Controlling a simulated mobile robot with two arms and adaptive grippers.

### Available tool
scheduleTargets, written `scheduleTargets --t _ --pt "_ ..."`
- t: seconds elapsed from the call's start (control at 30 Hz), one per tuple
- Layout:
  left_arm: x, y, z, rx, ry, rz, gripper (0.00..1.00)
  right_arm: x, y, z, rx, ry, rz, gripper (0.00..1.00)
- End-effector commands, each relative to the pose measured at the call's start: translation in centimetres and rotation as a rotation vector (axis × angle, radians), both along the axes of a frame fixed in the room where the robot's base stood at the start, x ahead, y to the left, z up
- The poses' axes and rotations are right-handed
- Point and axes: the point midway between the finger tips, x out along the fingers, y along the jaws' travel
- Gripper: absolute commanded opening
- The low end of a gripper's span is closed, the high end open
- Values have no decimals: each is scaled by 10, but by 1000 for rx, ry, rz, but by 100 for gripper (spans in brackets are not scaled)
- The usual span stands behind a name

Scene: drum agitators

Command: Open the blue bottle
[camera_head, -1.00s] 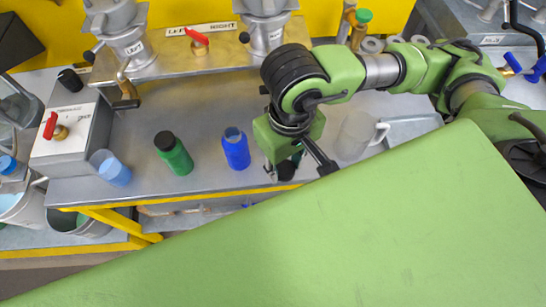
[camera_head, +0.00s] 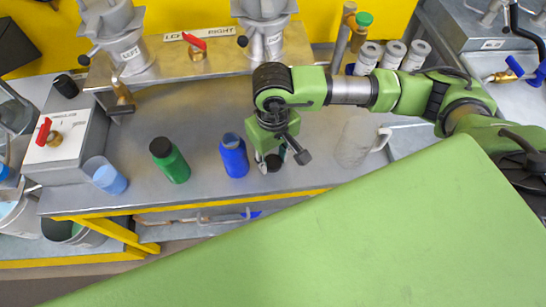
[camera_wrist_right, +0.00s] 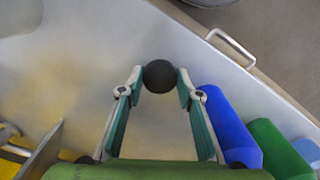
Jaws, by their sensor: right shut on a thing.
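The blue bottle (camera_head: 233,158) stands upright on the metal bench, and its top shows blue with no black cap on it. It also shows in the right wrist view (camera_wrist_right: 227,127), just right of my fingers. My right gripper (camera_head: 272,160) is beside the bottle, to its right and apart from it. In the wrist view its fingertips (camera_wrist_right: 160,80) are shut on a small round black cap (camera_wrist_right: 159,76). The cap also shows below the gripper in the head view (camera_head: 274,163). My left gripper is not in view.
A green bottle (camera_head: 173,164) with a black cap stands left of the blue one, then a clear cup (camera_head: 110,179) with blue content. A clear jug (camera_head: 354,143) stands right of my gripper. The bench's yellow front edge (camera_head: 290,193) is close.

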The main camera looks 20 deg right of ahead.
Motion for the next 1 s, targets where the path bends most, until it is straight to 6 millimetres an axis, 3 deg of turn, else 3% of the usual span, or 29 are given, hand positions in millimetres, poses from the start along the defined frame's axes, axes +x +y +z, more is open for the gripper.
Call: scheduleTargets --t 0.27,0.3,0.37,0.83,1.0 --pt "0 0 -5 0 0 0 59 0 0 -3 0 -1 0 7" --pt "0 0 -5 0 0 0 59 0 0 -3 0 -1 0 35" --pt "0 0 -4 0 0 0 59 0 0 -1 0 0 0 49" --pt "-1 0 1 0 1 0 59 1 0 5 0 -2 -1 49" --pt "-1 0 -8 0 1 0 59 2 0 35 1 -7 1 49"
